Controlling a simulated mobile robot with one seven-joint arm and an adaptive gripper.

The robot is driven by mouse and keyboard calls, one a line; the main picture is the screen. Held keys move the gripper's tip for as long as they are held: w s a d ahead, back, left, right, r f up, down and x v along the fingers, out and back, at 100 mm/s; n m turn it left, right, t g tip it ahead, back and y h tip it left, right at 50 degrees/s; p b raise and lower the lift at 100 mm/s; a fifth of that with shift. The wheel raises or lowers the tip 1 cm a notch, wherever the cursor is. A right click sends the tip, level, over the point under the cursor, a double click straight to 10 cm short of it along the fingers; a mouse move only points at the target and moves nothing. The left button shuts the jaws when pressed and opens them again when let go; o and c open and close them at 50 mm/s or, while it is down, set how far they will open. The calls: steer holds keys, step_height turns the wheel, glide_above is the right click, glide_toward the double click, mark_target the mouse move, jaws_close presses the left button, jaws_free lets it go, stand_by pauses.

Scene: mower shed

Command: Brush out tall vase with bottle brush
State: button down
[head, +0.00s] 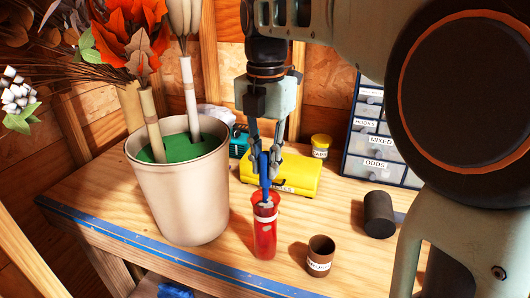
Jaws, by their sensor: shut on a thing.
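A tall red vase (265,236) stands upright on the wooden workbench, near its front edge. My gripper (265,160) points down above the vase, shut on the blue handle of the bottle brush (265,172). The brush stands roughly upright, with its lower end at or in the mouth of the vase. The pale bristles show at the vase's rim; how far down they reach inside is hard to tell.
A large cream bucket (182,195) with flowers stands left of the vase. Behind are a yellow case (300,174), a yellow-lidded jar (320,146) and a drawer cabinet (378,140). The bench's blue front edge (150,245) is close.

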mark_target(266, 153)
steer(key=shift+f, duration=0.25)
steer(key=shift+r, duration=0.1)
step_height(266, 153, up, 5)
steer(key=p, duration=0.4)
steer(key=shift+f+p, duration=0.2)
steer(key=shift+p, duration=0.1)
steer(key=shift+f, duration=0.25)
steer(key=shift+f+b, duration=1.55)
steer(key=shift+f, duration=0.6)
steer(key=shift+r, duration=0.1)
